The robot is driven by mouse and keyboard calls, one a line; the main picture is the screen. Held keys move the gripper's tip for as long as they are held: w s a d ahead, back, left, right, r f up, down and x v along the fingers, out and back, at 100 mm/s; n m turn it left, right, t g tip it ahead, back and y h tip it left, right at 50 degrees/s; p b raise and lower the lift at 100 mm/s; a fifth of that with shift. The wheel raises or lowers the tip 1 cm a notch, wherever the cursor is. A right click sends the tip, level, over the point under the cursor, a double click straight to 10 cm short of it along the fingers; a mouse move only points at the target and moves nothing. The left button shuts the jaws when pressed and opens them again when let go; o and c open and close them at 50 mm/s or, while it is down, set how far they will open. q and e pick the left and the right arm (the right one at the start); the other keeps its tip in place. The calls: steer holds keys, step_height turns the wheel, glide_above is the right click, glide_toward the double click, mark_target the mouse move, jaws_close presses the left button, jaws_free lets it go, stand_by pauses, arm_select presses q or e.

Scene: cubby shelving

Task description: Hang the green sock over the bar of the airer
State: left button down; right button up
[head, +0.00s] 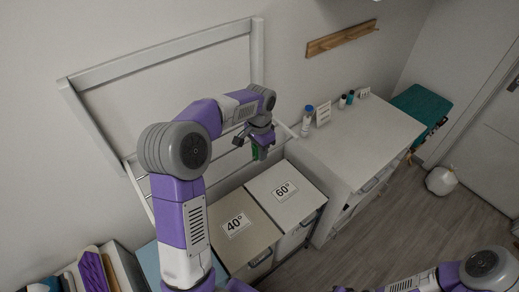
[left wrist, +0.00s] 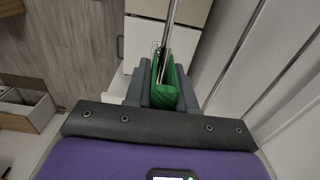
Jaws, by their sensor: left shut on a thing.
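The green sock (head: 260,152) is in my left gripper (head: 262,146), which is shut on it at the right part of the airer. In the left wrist view the sock (left wrist: 177,88) shows between the two dark fingers (left wrist: 166,90). A thin metal bar (left wrist: 171,22) runs up to the sock there; I cannot tell whether the sock lies over it or beside it. The white wall airer (head: 160,58) stands folded out, its thin bars partly hidden by my left arm. My right gripper (head: 344,289) is only just in view at the bottom edge.
Two lidded laundry bins marked 40° (head: 262,238) and 60° (head: 310,199) stand below the airer. A white counter (head: 375,135) with bottles (head: 307,118) is to the right. A wooden peg rail (head: 341,38) hangs above.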

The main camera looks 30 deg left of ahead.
arm_select(q)
steer(key=shift+f+b, duration=1.8)
steer(key=shift+f, duration=1.1)
steer(key=c, duration=0.9)
jaws_free()
steer(key=shift+o, duration=0.2)
